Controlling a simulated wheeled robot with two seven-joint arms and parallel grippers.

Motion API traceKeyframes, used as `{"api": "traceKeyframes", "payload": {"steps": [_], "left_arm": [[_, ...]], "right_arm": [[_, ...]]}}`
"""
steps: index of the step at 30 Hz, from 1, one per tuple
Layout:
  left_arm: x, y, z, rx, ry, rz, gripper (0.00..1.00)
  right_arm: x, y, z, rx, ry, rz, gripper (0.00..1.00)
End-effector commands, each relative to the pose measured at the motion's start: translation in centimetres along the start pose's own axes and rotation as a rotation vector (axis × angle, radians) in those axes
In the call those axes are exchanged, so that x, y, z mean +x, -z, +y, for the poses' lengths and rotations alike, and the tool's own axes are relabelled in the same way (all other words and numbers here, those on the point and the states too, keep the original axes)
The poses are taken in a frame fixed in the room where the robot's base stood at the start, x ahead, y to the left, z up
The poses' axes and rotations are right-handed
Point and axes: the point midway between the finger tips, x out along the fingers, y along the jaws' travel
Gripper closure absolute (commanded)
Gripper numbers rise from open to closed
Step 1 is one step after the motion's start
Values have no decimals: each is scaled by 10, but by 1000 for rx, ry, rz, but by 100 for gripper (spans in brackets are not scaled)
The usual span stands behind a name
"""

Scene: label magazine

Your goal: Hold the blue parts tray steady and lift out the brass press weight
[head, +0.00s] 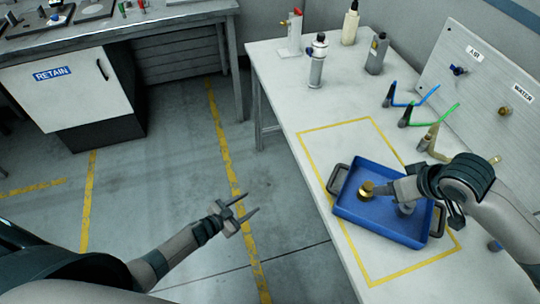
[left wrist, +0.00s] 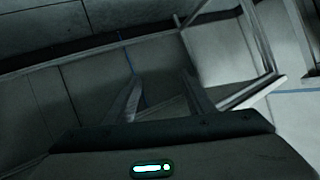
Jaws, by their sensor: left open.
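The blue parts tray (head: 350,213) lies on the bench at the right of the head view, with a dark handle at each end. The brass press weight (head: 366,192) is in the tray's left part. My right gripper (head: 384,190) reaches over the tray from the right, its tip at the brass weight; whether it grips it is unclear. A grey round piece (head: 405,208) in the tray is partly hidden under my right arm. My left gripper (head: 250,203) is open and empty over the floor, left of the bench and apart from the tray. Its fingers show in the left wrist view (left wrist: 165,98).
A yellow outline (head: 325,192) on the white bench (head: 285,85) surrounds the tray. Bottles (head: 318,60) stand at the back. Blue and green handled tools (head: 413,112) lie near the panel (head: 480,85) with air and water taps. The floor beside the bench is clear.

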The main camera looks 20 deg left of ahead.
Motion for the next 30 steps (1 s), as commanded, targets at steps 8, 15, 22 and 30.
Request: {"api": "traceKeyframes", "payload": {"steps": [8,15,22,30], "left_arm": [[20,135,-29,157,-171,283,51],[0,252,-27,355,-451,495,51],[-50,312,-13,579,-792,543,51],[-79,320,-11,687,-958,493,51]], "right_arm": [[0,0,0,0,0,0,69],[0,0,0,0,0,0,69],[0,0,0,0,0,0,69],[0,0,0,0,0,0,69]]}}
